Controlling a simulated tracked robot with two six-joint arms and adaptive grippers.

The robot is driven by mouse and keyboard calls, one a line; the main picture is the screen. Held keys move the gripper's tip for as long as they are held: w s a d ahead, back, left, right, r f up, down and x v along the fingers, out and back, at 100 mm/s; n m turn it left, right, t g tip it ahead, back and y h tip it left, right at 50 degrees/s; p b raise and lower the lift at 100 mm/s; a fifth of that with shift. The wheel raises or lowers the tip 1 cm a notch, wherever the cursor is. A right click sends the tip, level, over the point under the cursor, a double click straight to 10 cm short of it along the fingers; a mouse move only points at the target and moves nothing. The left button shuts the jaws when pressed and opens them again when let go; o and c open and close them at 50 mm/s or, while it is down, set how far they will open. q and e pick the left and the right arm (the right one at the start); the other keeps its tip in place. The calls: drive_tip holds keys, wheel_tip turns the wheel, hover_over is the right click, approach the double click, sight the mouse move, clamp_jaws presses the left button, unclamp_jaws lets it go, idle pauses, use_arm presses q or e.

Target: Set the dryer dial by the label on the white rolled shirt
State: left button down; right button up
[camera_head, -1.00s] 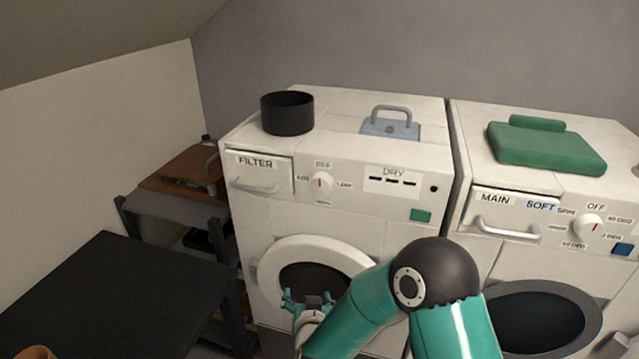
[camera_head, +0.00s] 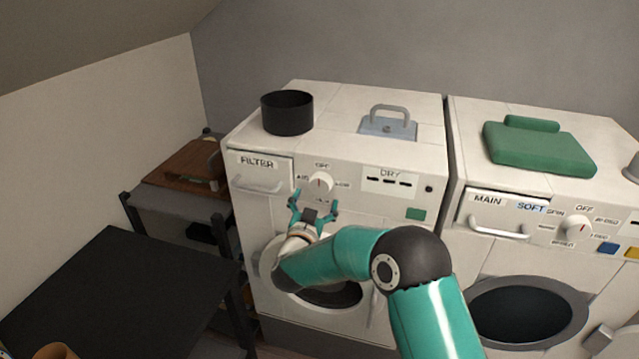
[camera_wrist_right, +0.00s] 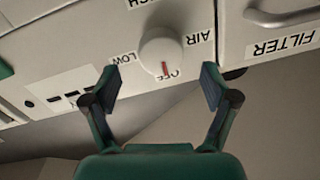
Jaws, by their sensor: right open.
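The dryer (camera_head: 340,215) stands in the middle, with its white dial (camera_head: 320,183) on the upper front panel. In the right wrist view the dial (camera_wrist_right: 163,52) has a red mark at the OFF label, with AIR and LOW to its sides. My right gripper (camera_head: 314,204) is open just below the dial in the head view. In the wrist view its fingertips (camera_wrist_right: 158,82) are spread on either side of the dial's lower part; I cannot tell if they touch it. No white rolled shirt is visible. My left gripper is not in view.
A black pot (camera_head: 287,113) and a blue handled object (camera_head: 388,124) stand on the dryer. A black table (camera_head: 110,290) fills the lower left.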

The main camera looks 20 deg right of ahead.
sight(319, 190)
drive_tip(key=shift+p+x, duration=0.6)
drive_tip(key=shift+x, duration=2.05)
drive_tip(key=shift+f, duration=0.1)
drive_tip(key=c, duration=1.2)
